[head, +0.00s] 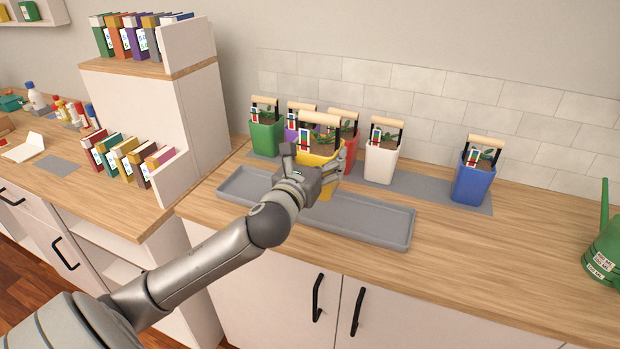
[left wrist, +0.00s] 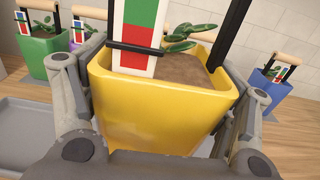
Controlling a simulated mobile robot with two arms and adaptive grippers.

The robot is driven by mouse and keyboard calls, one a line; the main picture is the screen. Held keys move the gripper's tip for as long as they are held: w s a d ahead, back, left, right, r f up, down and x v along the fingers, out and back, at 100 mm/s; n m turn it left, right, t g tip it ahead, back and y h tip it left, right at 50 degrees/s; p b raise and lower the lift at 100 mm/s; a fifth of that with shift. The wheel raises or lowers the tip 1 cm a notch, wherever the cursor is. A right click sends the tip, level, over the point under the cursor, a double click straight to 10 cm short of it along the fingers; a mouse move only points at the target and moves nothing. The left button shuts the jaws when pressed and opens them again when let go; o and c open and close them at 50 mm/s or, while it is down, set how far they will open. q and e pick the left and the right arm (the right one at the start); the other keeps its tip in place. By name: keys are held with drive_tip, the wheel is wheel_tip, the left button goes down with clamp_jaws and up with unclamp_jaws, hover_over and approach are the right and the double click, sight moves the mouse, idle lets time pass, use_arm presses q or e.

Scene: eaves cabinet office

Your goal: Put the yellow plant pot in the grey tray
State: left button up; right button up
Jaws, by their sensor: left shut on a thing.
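The yellow plant pot (head: 322,158) has a wooden-topped handle, soil and a small plant; it also fills the left wrist view (left wrist: 160,105). My left gripper (head: 308,178) is shut on it, with a finger on either side of the pot in the left wrist view. The pot is upright and appears raised above the counter over the back part of the grey tray. The grey tray (head: 378,230) lies long and empty on the wooden counter, partly hidden by my left arm and the pot. My right gripper is not in view.
Behind stand green (head: 265,134), purple (head: 291,131), red (head: 350,150), white (head: 381,161) and blue (head: 472,176) pots on a grey mat (head: 428,188). A green watering can (head: 603,250) is at far right. A book shelf (head: 190,110) stands left.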

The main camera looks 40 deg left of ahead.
use_arm(q)
drive_tip(key=a+f, duration=0.1)
drive_tip(key=w+a+f, duration=0.1)
drive_tip(key=w+f, duration=0.1)
drive_tip(key=f, duration=0.1)
drive_tip(key=shift+a, duration=0.4)
drive_tip(key=shift+w+a+f+b, duration=0.3)
drive_tip(key=shift+a+f, duration=0.15)
drive_tip(key=shift+f, duration=0.2)
wheel_tip(320, 180, down, 3)
drive_tip(key=shift+w+a+r, duration=0.1)
drive_tip(key=shift+a, duration=0.05)
drive_tip(key=shift+f, duration=0.3)
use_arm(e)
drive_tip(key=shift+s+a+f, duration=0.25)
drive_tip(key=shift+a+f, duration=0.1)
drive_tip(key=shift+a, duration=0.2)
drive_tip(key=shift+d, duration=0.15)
use_arm(q)
drive_tip(key=shift+f, duration=0.15)
drive_tip(key=o, duration=1.5)
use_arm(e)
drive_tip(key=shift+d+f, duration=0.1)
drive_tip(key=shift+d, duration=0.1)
